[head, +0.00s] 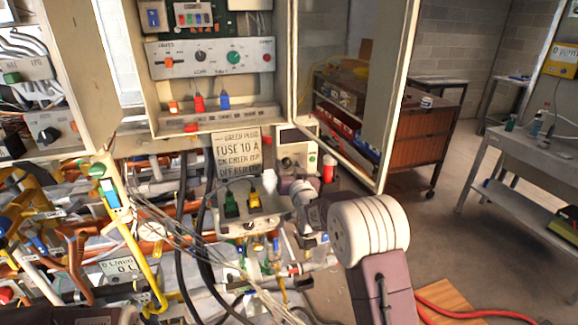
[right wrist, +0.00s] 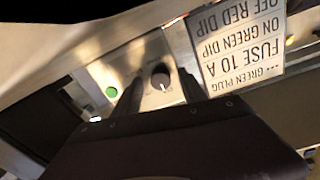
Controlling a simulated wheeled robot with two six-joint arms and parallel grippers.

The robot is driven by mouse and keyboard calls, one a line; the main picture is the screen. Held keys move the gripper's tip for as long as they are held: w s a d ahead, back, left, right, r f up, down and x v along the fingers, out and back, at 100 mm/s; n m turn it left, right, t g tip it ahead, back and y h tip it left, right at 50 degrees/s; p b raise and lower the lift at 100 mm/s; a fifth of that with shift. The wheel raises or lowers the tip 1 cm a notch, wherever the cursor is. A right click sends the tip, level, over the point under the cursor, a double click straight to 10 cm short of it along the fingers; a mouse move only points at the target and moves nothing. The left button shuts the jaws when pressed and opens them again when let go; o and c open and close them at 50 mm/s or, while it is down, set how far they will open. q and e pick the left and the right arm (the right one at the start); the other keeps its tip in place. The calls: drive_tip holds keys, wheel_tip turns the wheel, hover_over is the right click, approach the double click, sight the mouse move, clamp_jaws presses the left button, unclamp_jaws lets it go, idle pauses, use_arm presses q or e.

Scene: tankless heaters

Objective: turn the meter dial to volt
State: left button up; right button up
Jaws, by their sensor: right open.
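The meter (head: 296,150) is a pale panel with a dark display, right of the printed sign in the head view. Its dial (right wrist: 160,77) is a dark round knob with a white mark, which points down in the upside-down right wrist view. A green button (right wrist: 111,92) sits beside it. My right gripper (right wrist: 158,88) is open, its dark fingers on either side of the dial. I cannot tell whether they touch it. In the head view my right gripper (head: 284,182) is just below the meter, partly hidden by my wrist. My left gripper is not in view.
The sign (head: 238,152) reads "FUSE 10 A". Below it a box (head: 247,222) holds green and yellow plugs. An open cabinet door (head: 345,95) hangs above right. Pipes and loose wires crowd the lower left.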

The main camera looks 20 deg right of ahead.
clamp_jaws()
drive_tip(key=m+b, duration=0.1)
drive_tip(key=m, duration=0.1)
drive_tip(key=shift+m+b, duration=0.3)
drive_tip(key=shift+b, duration=0.05)
drive_tip(key=m+b, duration=0.1)
drive_tip(key=m, duration=0.2)
drive_tip(key=shift+m, duration=0.3)
drive_tip(key=shift+r+m+b, duration=0.1)
drive_tip(key=shift+m+b, duration=0.45)
drive_tip(key=shift+m, duration=0.65)
drive_tip(key=shift+m+g, duration=0.3)
drive_tip(key=shift+m, duration=1.1)
